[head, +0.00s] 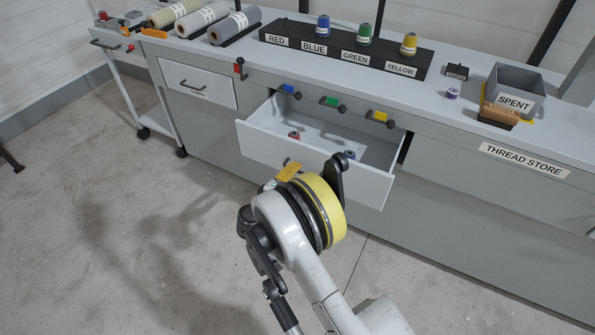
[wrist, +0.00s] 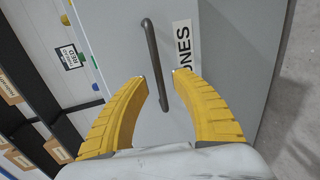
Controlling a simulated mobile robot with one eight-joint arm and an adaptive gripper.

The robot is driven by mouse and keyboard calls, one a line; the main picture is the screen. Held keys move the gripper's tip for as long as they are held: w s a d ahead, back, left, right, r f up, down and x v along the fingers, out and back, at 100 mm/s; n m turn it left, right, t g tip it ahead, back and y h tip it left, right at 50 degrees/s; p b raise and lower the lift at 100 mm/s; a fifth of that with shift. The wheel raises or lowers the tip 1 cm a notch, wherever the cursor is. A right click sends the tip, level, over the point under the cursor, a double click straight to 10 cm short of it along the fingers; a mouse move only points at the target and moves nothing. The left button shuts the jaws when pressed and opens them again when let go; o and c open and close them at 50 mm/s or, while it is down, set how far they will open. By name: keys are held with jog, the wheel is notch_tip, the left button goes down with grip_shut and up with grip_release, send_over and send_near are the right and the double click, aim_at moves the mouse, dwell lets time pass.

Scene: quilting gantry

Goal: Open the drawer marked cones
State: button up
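The drawer marked cones (head: 265,145) stands pulled out of the grey bench in the head view. A red spool (head: 294,135) and a blue spool (head: 350,155) lie inside it. The wrist view shows the drawer front (wrist: 115,35) with its dark bar handle (wrist: 152,50) and a white label (wrist: 185,45) reading "ONES", its first letter hidden. My gripper (wrist: 162,80) is open, its yellow fingers apart with the lower part of the handle between them. I cannot tell whether they touch it. In the head view my gripper (head: 290,171) is at the drawer front, partly hidden by my wrist.
A closed drawer (head: 198,84) is to the left. The bench top holds a spool rack (head: 345,55), fabric rolls (head: 234,25) and a SPENT bin (head: 515,90).

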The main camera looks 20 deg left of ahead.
jog(key=v, duration=1)
jog(key=shift+s, duration=0.25)
jog(key=shift+a, duration=0.1)
jog(key=w+d+r+m+g+h, duration=0.2)
jog(key=w+d+r+m+g, duration=0.1)
jog(key=w+d+r, duration=0.6)
jog(key=d+r+m+g, duration=0.2)
jog(key=d+r, duration=0.3)
jog(key=d, duration=0.4)
jog(key=d+r+m+g, duration=0.1)
jog(key=d+r+m, duration=0.1)
jog(key=d+r, duration=0.5)
jog(key=s+d+r+m+g+y, duration=0.2)
jog(key=s+d+m, duration=0.8)
jog(key=s+d, duration=1.3)
jog(key=shift+s+r+y, duration=0.15)
jog(key=shift+r+y, duration=0.35)
jog(key=shift+r, duration=0.35)
